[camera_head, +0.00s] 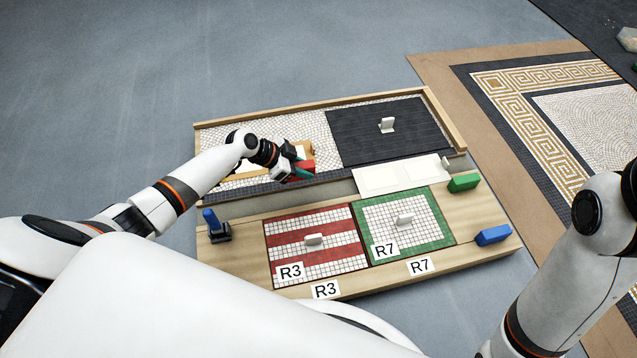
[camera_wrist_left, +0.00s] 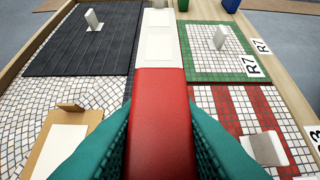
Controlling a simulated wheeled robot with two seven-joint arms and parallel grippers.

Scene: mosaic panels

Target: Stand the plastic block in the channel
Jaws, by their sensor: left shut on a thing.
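My left gripper (camera_head: 301,172), with teal fingertips, is shut on a red plastic block (camera_head: 306,165). It holds the block over the middle of the board, near the left part of the long strip between the upper and lower panels. In the left wrist view the red block (camera_wrist_left: 160,125) fills the space between the teal fingers and points away along the strip. The grey channel (camera_head: 335,187) runs between the panel rows; the arm and block hide part of it. I cannot tell how high the block is above it. My right gripper is out of view.
A white piece with outlined rectangles (camera_head: 398,176) lies right of the channel. A green block (camera_head: 463,183) and a blue block (camera_head: 492,235) lie at the right edge. A blue-handled tool (camera_head: 211,220) stands at the left. Handled red-striped (camera_head: 285,225), green-bordered (camera_head: 445,225) and black (camera_head: 350,130) panels surround it.

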